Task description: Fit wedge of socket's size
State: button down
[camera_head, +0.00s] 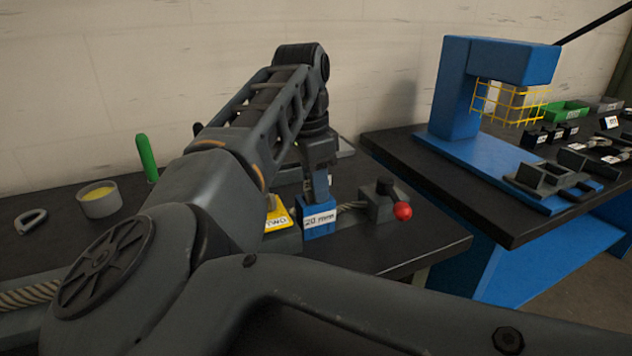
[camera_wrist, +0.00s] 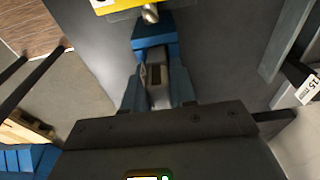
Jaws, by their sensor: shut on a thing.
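A blue socket block (camera_head: 319,230) with a "20 mm" label stands on the dark bench in the head view. It also shows at the top of the wrist view (camera_wrist: 153,32). My gripper (camera_head: 318,190) is directly above it, pointing down. In the wrist view my gripper (camera_wrist: 157,95) has its two bluish fingers on either side of a grey wedge-like piece (camera_wrist: 154,74) with a dark slot, and is shut on it. The piece's far end meets or overlaps the blue block in that view; I cannot tell whether it is inside. No size label is readable on it.
A grey block with a red-knobbed lever (camera_head: 382,203) stands right of the socket, with rope between. A yellow sign (camera_head: 278,217) is at its left. A green peg (camera_head: 147,158) and grey cup (camera_head: 99,199) stand farther left. A blue press (camera_head: 470,90) stands on the right table.

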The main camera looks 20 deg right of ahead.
jog(key=c, duration=0.8)
grip_release()
